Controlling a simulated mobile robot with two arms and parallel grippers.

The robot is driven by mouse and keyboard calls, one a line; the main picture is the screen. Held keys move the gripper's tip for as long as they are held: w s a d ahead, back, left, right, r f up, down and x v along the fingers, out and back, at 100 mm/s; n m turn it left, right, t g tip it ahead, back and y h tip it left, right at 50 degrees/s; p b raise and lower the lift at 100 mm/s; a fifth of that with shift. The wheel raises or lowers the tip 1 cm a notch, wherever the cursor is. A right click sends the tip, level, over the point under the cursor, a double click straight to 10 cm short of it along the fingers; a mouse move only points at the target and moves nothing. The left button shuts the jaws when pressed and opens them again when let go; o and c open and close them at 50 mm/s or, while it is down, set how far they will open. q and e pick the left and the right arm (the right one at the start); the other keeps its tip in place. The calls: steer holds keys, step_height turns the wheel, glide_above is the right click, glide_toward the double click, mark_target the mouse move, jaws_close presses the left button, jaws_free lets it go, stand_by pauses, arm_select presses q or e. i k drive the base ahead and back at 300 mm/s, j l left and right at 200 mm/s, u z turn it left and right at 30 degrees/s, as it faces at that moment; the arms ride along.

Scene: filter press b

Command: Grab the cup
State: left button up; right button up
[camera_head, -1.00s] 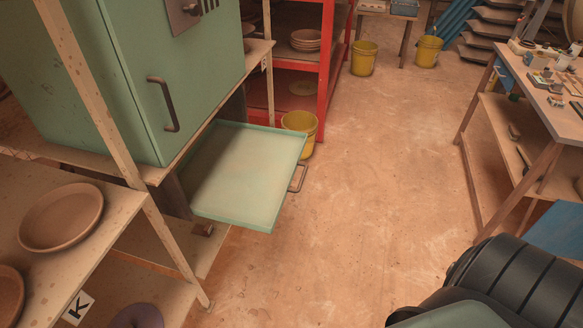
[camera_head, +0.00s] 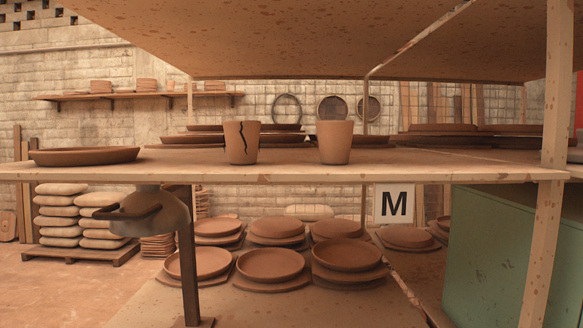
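Two brown clay cups stand upright, side by side and apart, on the middle shelf board. The left cup (camera_head: 242,143) has a dark jagged crack running down from its rim. The right cup (camera_head: 335,142) shows no crack on the side facing me. The insides of both cups are hidden at this height.
The shelf board (camera_head: 420,172) has a clay plate (camera_head: 84,156) at left and more plates behind the cups. Another board hangs above. A wooden post (camera_head: 549,210) stands at right, beside a green cabinet (camera_head: 487,260). A grey rounded thing (camera_head: 160,212) sits below the shelf.

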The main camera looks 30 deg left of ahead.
mark_target(242, 140)
steer(key=u, duration=1.15)
